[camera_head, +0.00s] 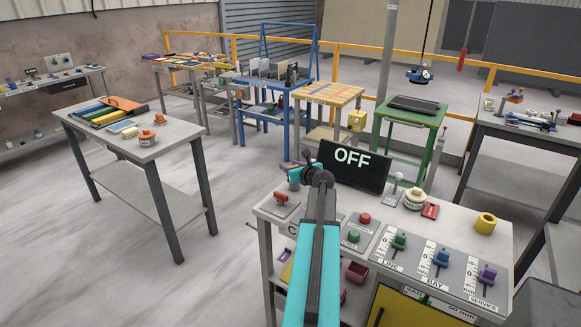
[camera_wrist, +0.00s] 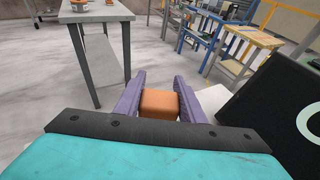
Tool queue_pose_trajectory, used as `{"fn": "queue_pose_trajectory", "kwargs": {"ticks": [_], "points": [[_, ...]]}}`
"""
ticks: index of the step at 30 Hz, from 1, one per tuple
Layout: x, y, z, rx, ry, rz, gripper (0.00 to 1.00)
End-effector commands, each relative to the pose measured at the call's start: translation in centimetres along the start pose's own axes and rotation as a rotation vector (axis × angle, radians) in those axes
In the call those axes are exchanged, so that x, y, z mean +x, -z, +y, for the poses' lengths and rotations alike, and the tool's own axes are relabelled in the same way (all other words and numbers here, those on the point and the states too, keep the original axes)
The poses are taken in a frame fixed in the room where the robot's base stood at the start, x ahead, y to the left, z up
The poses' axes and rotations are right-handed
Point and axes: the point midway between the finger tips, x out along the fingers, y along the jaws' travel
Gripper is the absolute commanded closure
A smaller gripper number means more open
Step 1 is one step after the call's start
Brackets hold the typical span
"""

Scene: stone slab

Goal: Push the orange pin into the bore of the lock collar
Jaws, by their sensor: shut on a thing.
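An orange block-like piece (camera_wrist: 158,104), likely the head of the orange pin, sits between the two purple fingers of my gripper (camera_wrist: 158,86) in the wrist view. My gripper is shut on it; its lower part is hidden. In the head view my gripper (camera_head: 294,178) is left of the OFF display, over the bench's back left corner, mostly hidden by my arm. The lock collar is not clearly identifiable. A cream round piece (camera_head: 414,200) with a label and a yellow ring (camera_head: 485,223) with a dark opening stand on the bench, apart from my gripper.
The OFF display (camera_head: 354,166) stands close right of my gripper. The grey bench (camera_head: 466,247) carries a red switch (camera_head: 281,198), push buttons and green, blue and purple sliders. Another table (camera_head: 181,129) with orange-topped pieces stands left, across open floor.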

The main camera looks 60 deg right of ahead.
Motion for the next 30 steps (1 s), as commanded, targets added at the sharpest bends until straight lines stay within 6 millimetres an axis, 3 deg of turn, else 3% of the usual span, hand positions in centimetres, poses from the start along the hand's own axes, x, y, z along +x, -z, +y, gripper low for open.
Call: {"fn": "queue_pose_trajectory", "kwargs": {"ticks": [25, 26, 30], "points": [[0.4, 1.3, 0.0, 0.000, 0.000, -0.001, 0.92], [0.4, 1.3, 0.0, 0.000, 0.000, -0.001, 0.63], [0.4, 1.3, 0.0, 0.000, 0.000, -0.001, 0.42]]}}
